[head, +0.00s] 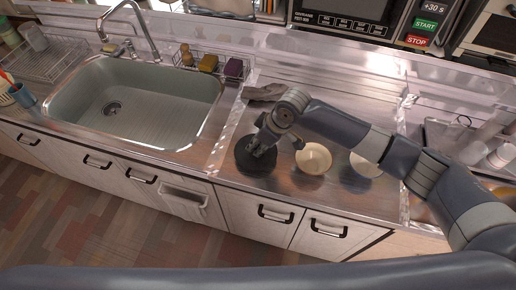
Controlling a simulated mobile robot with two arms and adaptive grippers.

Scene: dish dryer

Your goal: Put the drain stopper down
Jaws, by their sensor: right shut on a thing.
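The drain stopper (254,163), a dark round disc, is at the counter's front edge region, right of the sink. My right gripper (257,147) is over it from above, shut on it. The gripper hides part of its top. The stopper appears at counter level, but I cannot tell whether it rests on the surface. The sink (135,100) is empty, with a dark drain (112,108) in its floor. My left gripper is not in view.
A cream bowl (313,159) stands close to the right of the stopper, and another pale bowl (364,166) is partly behind my right arm. A grey cloth (263,92) lies behind the gripper. A wire rack (209,66) holds sponges. The microwave (352,18) is at the back.

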